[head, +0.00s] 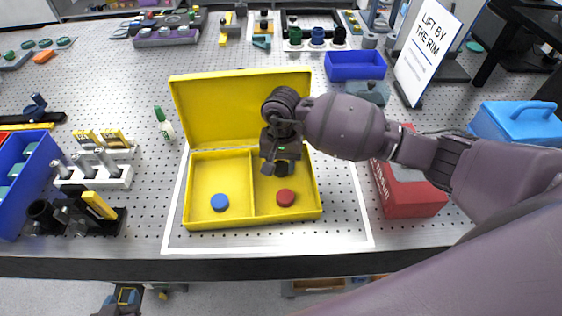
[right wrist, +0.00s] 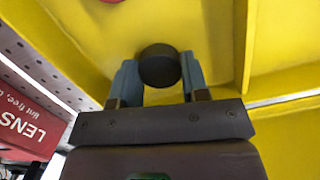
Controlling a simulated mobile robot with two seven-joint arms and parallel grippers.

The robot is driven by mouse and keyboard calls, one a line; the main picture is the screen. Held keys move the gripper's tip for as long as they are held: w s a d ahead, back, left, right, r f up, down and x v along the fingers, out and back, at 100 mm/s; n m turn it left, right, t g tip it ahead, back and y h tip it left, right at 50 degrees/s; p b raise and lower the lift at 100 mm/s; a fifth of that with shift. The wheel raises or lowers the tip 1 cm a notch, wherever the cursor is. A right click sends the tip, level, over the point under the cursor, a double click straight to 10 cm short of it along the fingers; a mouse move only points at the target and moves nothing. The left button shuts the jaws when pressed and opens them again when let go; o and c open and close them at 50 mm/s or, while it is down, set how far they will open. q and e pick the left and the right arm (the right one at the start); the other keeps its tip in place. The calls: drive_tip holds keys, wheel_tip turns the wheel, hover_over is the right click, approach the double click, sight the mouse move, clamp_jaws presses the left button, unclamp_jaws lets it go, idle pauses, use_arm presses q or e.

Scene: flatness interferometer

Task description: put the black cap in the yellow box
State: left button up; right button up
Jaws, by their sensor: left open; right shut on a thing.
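The yellow box (head: 252,222) stands open on the perforated table, its lid raised at the back and a divider making two compartments. A blue cap (head: 220,202) lies in the left compartment, and a red cap (head: 285,198) lies in the right one. My right gripper (head: 276,166) points down over the rear of the right compartment, shut on the black cap (right wrist: 159,66). The cap sits between the two fingertips in the right wrist view; I cannot tell whether it touches the box floor. My left gripper (head: 117,306) is low at the bottom left edge, mostly out of frame, away from the box.
A red box (head: 410,197) with white lettering stands right of the yellow box, partly behind my right arm. A blue tray (head: 355,66), a sign (head: 428,48) and a blue case (head: 515,122) are further right. Racks of parts (head: 92,178) stand at left.

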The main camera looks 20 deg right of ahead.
sight(281, 162)
drive_tip(key=shift+f+b, duration=0.15)
drive_tip(key=shift+b, duration=0.15)
drive_tip(key=o, duration=0.9)
drive_tip(key=shift+r+p, duration=0.25)
drive_tip(key=shift+p, duration=0.15)
drive_tip(key=r, duration=0.4)
drive_tip(key=w+r+b, duration=0.1)
drive_tip(key=r, duration=0.3)
drive_tip(key=r+b, duration=0.1)
drive_tip(key=r, duration=0.3)
drive_tip(key=shift+w+d, duration=0.15)
drive_tip(key=shift+d, duration=0.1)
drive_tip(key=shift+f, duration=0.1)
